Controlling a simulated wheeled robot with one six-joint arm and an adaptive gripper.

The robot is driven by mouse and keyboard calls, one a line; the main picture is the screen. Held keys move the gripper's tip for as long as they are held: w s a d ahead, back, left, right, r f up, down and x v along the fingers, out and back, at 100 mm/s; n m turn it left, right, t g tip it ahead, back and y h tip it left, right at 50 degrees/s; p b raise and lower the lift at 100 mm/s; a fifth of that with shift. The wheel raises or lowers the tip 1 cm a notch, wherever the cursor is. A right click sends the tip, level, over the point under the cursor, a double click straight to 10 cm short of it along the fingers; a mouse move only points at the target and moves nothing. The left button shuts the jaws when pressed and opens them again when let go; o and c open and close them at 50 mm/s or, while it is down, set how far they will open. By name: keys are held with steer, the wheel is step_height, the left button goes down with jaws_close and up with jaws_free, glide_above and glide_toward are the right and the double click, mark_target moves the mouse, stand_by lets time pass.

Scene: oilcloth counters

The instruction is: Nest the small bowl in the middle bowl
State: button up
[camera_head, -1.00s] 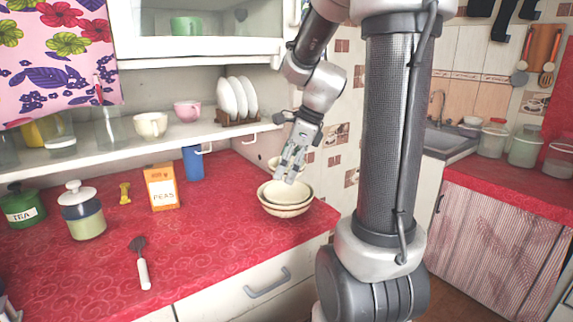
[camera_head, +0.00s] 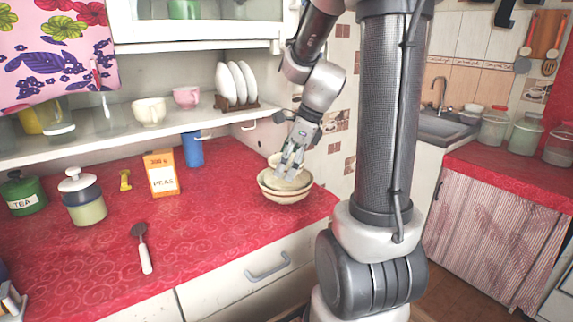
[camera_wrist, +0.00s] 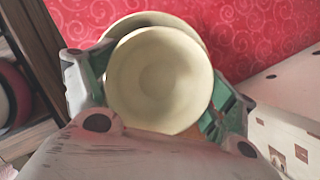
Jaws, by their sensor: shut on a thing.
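My gripper (camera_head: 290,168) is shut on the small cream bowl, which fills the middle of the wrist view (camera_wrist: 155,80) between the fingers. In the head view only a pale edge of the small bowl shows beside the fingers. Below it, the cream middle bowl (camera_head: 294,184) sits in a slightly wider bowl (camera_head: 286,197) near the counter's right end. In the wrist view a wider cream rim (camera_wrist: 135,22) shows behind the small bowl. The fingers hide part of the bowls, and I cannot tell whether the small bowl touches the middle one.
A blue cup (camera_head: 193,149), an orange peas box (camera_head: 161,174), a jar (camera_head: 84,198), a green tea tin (camera_head: 22,195) and a spatula (camera_head: 144,255) stand or lie left on the red counter (camera_head: 205,225). A shelf (camera_head: 110,140) hangs behind.

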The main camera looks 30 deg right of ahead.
steer(key=shift+f, duration=0.8)
stand_by(0.9)
steer(key=o, duration=1)
steer(key=shift+c, duration=0.2)
steer(key=v, duration=1.2)
